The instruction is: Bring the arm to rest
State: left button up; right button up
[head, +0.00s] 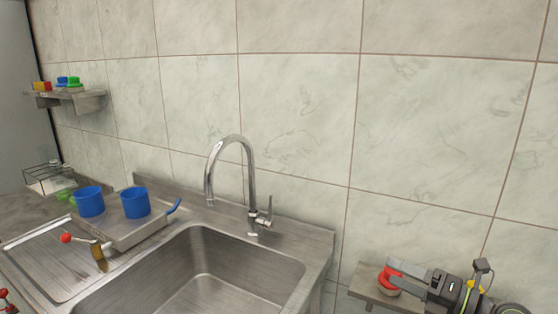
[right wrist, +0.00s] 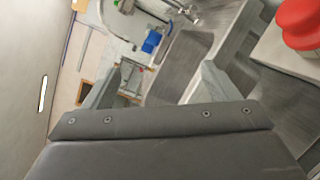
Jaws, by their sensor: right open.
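My right gripper (head: 412,280) is at the lower right of the head view, beside a small shelf on the tiled wall. In the right wrist view its two grey fingers (right wrist: 165,88) stand wide apart with nothing between them. A red round-topped object (head: 388,278) with a pale base is on the shelf, close to the gripper in the head view. In the right wrist view the red object (right wrist: 298,24) is at the upper right, outside the fingers. My left gripper is not in view.
The small shelf (head: 359,286) is close to my right arm. A steel sink (head: 215,275) with a tall tap (head: 248,175) is in the middle. Two blue cups (head: 89,201) stand on a raised tray (head: 135,233) at the left. A wall shelf (head: 75,97) holds small colored items.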

jog(key=s+d+f+m+t+h, duration=0.2)
jog(key=s+d+f+m+h, duration=0.35)
jog(key=m+h, duration=0.7)
jog(key=s+d+f+m+t+h, duration=0.1)
jog(key=s+d+f+m+h, duration=0.5)
jog(key=m, duration=1.1)
jog(key=s+a+f+m+g+y, duration=0.25)
jog(key=s+f+g, duration=0.4)
jog(key=s, duration=0.35)
jog(key=s+a+f+m+g+y, duration=0.1)
jog(key=s+a+f+m+g, duration=0.1)
jog(key=s+a+f+g, duration=0.45)
jog(key=s+d+f, duration=0.2)
jog(key=f, duration=1.1)
jog(key=s+d+f, duration=0.2)
jog(key=f, duration=1.1)
jog(key=s+a+f, duration=0.1)
jog(key=s+f, duration=1.3)
jog(key=shift+s+f+g+y, duration=0.25)
jog(key=shift+g+y, duration=0.05)
jog(key=shift+g, duration=0.1)
